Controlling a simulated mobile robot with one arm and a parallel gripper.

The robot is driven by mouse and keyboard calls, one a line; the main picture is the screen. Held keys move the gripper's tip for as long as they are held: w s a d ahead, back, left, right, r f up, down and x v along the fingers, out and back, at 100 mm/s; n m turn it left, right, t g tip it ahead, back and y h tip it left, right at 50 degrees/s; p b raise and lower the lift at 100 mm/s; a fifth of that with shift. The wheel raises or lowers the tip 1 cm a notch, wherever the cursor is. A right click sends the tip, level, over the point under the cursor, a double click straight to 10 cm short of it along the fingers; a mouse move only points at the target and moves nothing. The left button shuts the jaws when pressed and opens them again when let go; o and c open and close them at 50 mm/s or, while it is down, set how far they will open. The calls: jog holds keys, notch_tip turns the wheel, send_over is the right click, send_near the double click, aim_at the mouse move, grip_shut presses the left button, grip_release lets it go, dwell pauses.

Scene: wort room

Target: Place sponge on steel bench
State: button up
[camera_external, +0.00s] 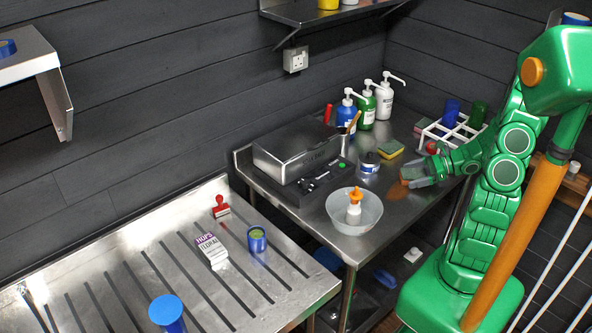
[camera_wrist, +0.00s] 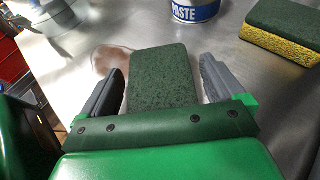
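In the wrist view a dark green sponge (camera_wrist: 163,75) lies lengthwise between the two fingers of my gripper (camera_wrist: 162,82). The fingers stand on either side of it with narrow gaps, so they look open. I cannot tell whether the sponge touches the steel. A second sponge, green over yellow (camera_external: 390,149), lies farther back on the bench; it also shows in the wrist view (camera_wrist: 284,25).
A grooved steel drainer (camera_external: 130,265) lies front left.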

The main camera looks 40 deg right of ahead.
aim_at(416, 173)
jog(key=shift+r, duration=0.15)
jog(key=v, duration=0.6)
jog(key=shift+s+d+r, duration=0.25)
jog(key=shift+s+d, duration=0.1)
jog(key=shift+s, duration=0.1)
jog(key=a+r+n+g, duration=0.1)
jog(key=a+n, duration=0.1)
jog(key=a, duration=0.1)
jog(key=a+r+n+g, duration=0.1)
jog(key=a+n+g, duration=0.1)
jog(key=a, duration=0.1)
jog(key=a+r+n+g+y, duration=0.1)
jog(key=a, duration=0.2)
jog(key=shift+w+r+n+g, duration=0.15)
jog(key=shift+w+n+g, duration=0.15)
jog(key=shift+w+n, duration=0.1)
jog(key=s+a+r+n+g+h, duration=0.2)
jog(key=s+a+r+n+g, duration=0.15)
jog(key=a+n, duration=0.3)
jog(key=s+a+r+n+g+h, duration=0.2)
jog(key=s+a+n+g+h, duration=0.15)
jog(key=a+n, duration=0.35)
jog(key=s+a+r+n+h, duration=0.1)
jog(key=s+r+n+h, duration=0.4)
jog(key=s+n, duration=0.1)
jog(key=shift+a+n, duration=0.3)
jog(key=shift+n, duration=0.55)
